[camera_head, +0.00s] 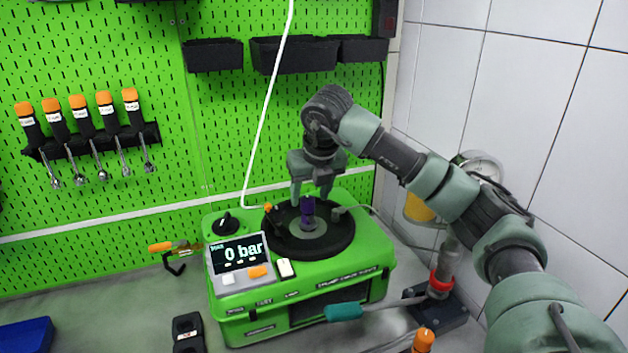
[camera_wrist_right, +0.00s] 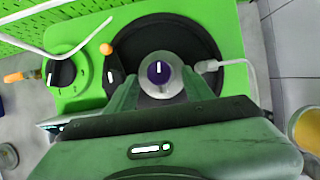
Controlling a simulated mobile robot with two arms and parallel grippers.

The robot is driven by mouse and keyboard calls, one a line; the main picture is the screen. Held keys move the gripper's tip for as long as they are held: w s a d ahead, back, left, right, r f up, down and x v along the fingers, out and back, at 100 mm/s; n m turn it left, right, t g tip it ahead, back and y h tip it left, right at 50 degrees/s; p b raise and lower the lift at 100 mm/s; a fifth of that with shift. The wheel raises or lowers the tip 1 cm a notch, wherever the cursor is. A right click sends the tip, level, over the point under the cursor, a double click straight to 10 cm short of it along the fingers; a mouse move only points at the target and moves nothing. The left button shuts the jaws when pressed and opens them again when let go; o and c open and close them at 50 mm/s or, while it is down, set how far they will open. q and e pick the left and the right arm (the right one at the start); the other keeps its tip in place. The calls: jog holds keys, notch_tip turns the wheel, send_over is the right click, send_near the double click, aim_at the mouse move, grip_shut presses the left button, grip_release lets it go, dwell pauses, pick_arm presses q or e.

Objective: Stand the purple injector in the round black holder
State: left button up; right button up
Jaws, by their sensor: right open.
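The purple injector (camera_head: 307,210) stands upright at the middle of the round black holder (camera_head: 338,238) on top of the green test bench. In the right wrist view the injector (camera_wrist_right: 158,72) is seen end-on, within a pale grey ring inside the black holder (camera_wrist_right: 200,35). My right gripper (camera_head: 310,192) is open, pointing down from above, with a finger on either side of the injector's top. Whether a finger touches it I cannot tell. My left gripper is not in view.
The green test bench (camera_head: 370,262) has a display reading 0 bar (camera_head: 238,251) and a black knob (camera_head: 226,224). A white hose (camera_head: 266,110) hangs down to its top. A red-collared stand (camera_head: 440,285) is at the right, by the tiled wall.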

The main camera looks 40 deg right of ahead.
jog(key=b+v, duration=0.1)
jog(key=v, duration=0.7)
jog(key=shift+b, duration=0.4)
jog(key=shift+r, duration=0.1)
